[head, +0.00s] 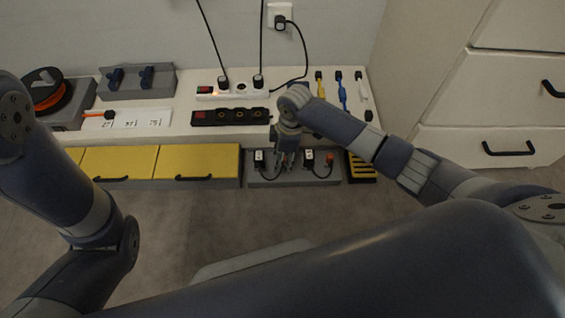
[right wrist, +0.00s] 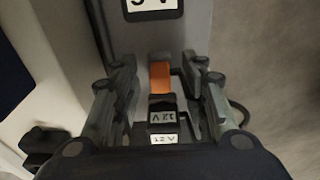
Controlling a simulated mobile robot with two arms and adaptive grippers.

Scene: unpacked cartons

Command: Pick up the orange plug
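In the right wrist view an orange plug (right wrist: 160,77) sits on a black adapter body (right wrist: 162,105) with white labels, one reading 12V. My right gripper (right wrist: 160,70) is open, with a finger on each side of the plug and visible gaps between. In the head view my right gripper (head: 287,159) points down over the grey tray (head: 290,182) at the bench front, between two black adapters with cables. The orange plug under it is hidden there by the gripper. Another small orange piece (head: 330,159) shows on the right adapter. My left gripper is out of view.
Power strips (head: 230,116) lie on the white bench behind the tray, with black cables rising from the rear one. Yellow drawers (head: 198,162) are left of the tray. A white cabinet (head: 480,100) stands at right. An orange cable reel (head: 50,92) is far left.

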